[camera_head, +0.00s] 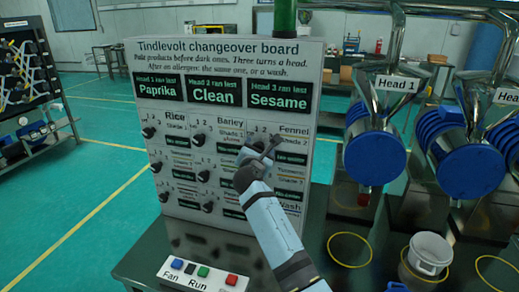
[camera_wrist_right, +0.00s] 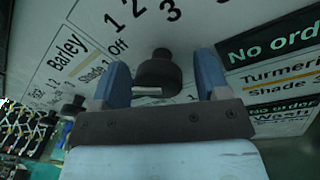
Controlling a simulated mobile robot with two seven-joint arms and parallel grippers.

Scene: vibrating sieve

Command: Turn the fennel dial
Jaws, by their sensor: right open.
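The fennel dial (camera_wrist_right: 158,72) is a dark round knob on the white board, with the numbers 1, 2 and 3 printed above it. A small pale mark shows on its lower edge. My right gripper (camera_head: 262,149) is open in front of the Fennel panel (camera_head: 294,132) and largely covers the dial in the head view. In the right wrist view the two blue fingers of my right gripper (camera_wrist_right: 163,82) stand on either side of the dial, with gaps visible on both sides. My left gripper is not in view.
The changeover board (camera_head: 225,53) carries several other dials, such as the rice dial (camera_head: 149,132), the barley dial (camera_head: 197,139) and those below. A white control box (camera_head: 203,274) with coloured buttons stands in front. Head 1 (camera_head: 375,158) and a white bucket (camera_head: 430,250) are to the right.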

